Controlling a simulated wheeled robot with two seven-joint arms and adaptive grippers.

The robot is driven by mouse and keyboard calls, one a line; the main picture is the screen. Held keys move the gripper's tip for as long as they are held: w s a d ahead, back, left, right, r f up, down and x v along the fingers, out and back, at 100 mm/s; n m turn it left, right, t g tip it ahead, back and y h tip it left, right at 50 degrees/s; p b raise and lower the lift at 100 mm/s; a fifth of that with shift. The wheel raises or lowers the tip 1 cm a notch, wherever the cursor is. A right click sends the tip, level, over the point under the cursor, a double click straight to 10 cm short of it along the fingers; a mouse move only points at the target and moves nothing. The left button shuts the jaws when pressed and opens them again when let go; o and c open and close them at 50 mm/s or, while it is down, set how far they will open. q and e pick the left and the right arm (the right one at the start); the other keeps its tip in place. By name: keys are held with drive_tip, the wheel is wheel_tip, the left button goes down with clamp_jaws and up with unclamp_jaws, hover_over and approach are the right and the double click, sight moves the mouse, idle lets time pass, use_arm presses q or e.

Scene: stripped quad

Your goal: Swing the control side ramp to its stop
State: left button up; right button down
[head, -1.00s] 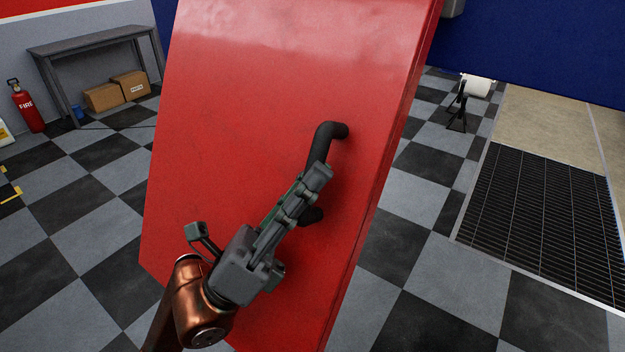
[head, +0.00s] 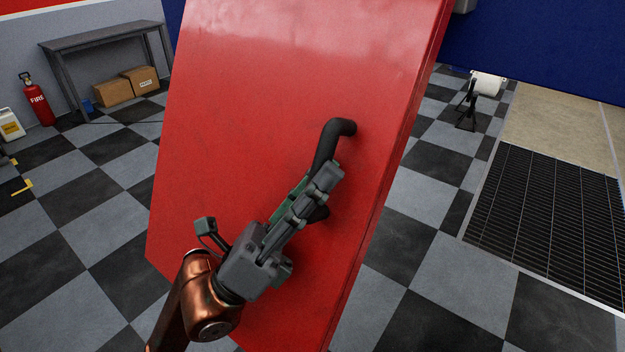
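The control side ramp (head: 250,110) is a large red panel standing steeply tilted across the middle of the head view. A black bar handle (head: 327,145) sticks out from its face, right of centre. My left gripper (head: 322,180) is at the lower half of the handle, its fingers overlapping the bar from the lower left. One finger hides part of the handle, and the far finger is mostly hidden, so I cannot tell whether it grips the bar. The ramp's hinge and stop are not visible. My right gripper is out of view.
A grey table (head: 105,42), cardboard boxes (head: 127,86) and a fire extinguisher (head: 37,100) stand at the back left. A black stand with a white roll (head: 486,84) and a floor grating (head: 550,215) are on the right.

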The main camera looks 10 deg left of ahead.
use_arm(q)
drive_tip(key=v, duration=1.2)
idle(0.5)
